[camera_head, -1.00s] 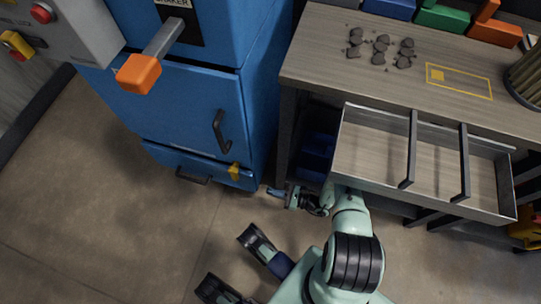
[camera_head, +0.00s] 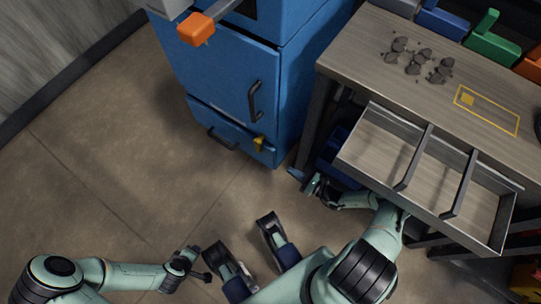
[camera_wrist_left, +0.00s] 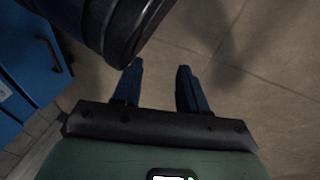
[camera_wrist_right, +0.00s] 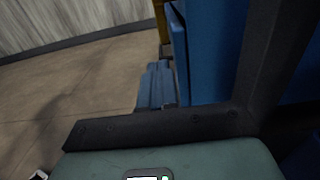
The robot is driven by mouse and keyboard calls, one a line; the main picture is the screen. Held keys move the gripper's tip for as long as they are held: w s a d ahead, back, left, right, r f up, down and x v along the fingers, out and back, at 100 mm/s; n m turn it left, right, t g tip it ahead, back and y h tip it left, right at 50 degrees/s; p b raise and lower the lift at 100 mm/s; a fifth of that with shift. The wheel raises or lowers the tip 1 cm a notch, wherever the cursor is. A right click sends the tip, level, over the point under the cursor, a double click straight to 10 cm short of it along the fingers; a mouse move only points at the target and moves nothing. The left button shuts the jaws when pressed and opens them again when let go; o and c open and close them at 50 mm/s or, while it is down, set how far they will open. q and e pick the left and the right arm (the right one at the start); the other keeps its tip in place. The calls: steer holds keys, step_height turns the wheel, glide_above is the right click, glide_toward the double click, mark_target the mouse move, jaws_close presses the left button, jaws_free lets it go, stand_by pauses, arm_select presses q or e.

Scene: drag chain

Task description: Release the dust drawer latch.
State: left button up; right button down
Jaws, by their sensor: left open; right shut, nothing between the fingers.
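The dust drawer (camera_head: 238,132) is the low blue front at the foot of the blue cabinet, with a black handle (camera_head: 222,140). Its yellow latch (camera_head: 258,143) sits at the right end of that front. My right gripper (camera_head: 297,174) is right of and below the latch, apart from it, near the table leg. In the right wrist view its blue fingers (camera_wrist_right: 157,88) are shut and empty, beside a blue panel, with a yellow piece (camera_wrist_right: 160,20) at the top edge. My left gripper's fingers (camera_wrist_left: 159,82) are open and empty over the floor.
A grey table (camera_head: 400,75) with a pulled-out, divided metal tray (camera_head: 372,155) stands right of the cabinet, above my right arm. A cabinet door handle (camera_head: 254,101) and an orange-ended lever (camera_head: 197,28) stick out higher up. The floor left of the cabinet is clear.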

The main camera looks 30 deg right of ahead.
arm_select(q)
steer(key=shift+w, duration=0.15)
arm_select(e)
steer(key=shift+w, duration=0.1)
steer(key=b, duration=0.3)
glide_toward(260, 151)
steer(key=x, duration=0.6)
arm_select(q)
steer(key=s+f+g, duration=0.2)
steer(key=s+f, duration=0.3)
steer(key=shift+s+a, duration=0.3)
steer(key=shift+a, duration=0.1)
arm_select(e)
steer(key=shift+w+a+r, duration=0.1)
steer(key=shift+w+a, duration=0.1)
steer(key=shift+w, duration=0.2)
